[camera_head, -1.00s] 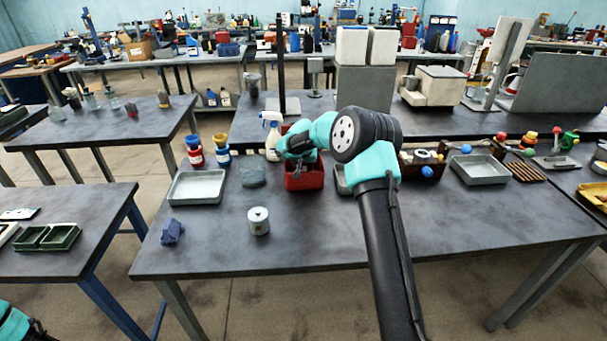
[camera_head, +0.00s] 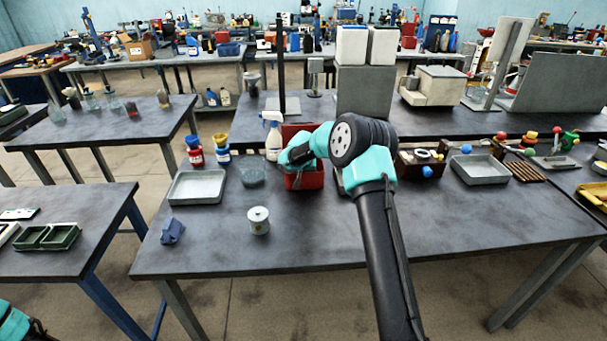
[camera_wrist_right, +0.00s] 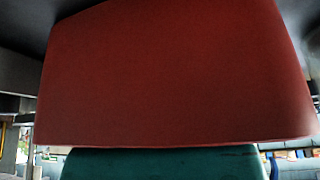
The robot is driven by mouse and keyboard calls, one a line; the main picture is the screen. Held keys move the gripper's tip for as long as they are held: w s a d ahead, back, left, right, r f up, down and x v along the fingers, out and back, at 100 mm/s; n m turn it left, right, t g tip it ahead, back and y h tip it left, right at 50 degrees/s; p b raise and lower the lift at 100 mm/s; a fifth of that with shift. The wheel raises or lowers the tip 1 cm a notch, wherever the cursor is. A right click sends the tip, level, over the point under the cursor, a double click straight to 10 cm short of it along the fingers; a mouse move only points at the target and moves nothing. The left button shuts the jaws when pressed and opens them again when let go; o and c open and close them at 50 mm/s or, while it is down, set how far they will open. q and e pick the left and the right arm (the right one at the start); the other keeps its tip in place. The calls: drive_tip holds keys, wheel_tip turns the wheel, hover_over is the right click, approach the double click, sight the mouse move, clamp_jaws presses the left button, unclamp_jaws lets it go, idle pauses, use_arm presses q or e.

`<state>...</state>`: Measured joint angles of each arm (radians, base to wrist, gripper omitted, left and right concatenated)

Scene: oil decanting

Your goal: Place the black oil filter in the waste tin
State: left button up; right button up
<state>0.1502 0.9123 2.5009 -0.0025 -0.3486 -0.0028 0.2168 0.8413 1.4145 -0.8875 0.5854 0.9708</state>
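The red tin (camera_head: 304,181) stands on the middle table in the head view, with a red upright panel, perhaps its lid, behind it. My right arm reaches over the tin, and its wrist end hangs at the tin's opening. The right gripper's fingertips are hidden behind the wrist, so its grip does not show. In the right wrist view, a large red panel (camera_wrist_right: 175,75) fills most of the picture, close to the camera, with a dark teal part below it. I cannot make out the black oil filter in any view. Only a bit of my left arm shows at the lower left.
A white can (camera_head: 258,220) and a blue object (camera_head: 172,231) stand at the front left. The table's front middle is clear.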

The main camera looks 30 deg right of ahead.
drive_tip(key=shift+o, duration=1)
drive_tip(key=shift+r, duration=0.1)
drive_tip(key=shift+r, duration=0.25)
drive_tip(key=v, duration=1.1)
drive_tip(key=shift+s+r, duration=0.15)
drive_tip(key=shift+r, duration=0.2)
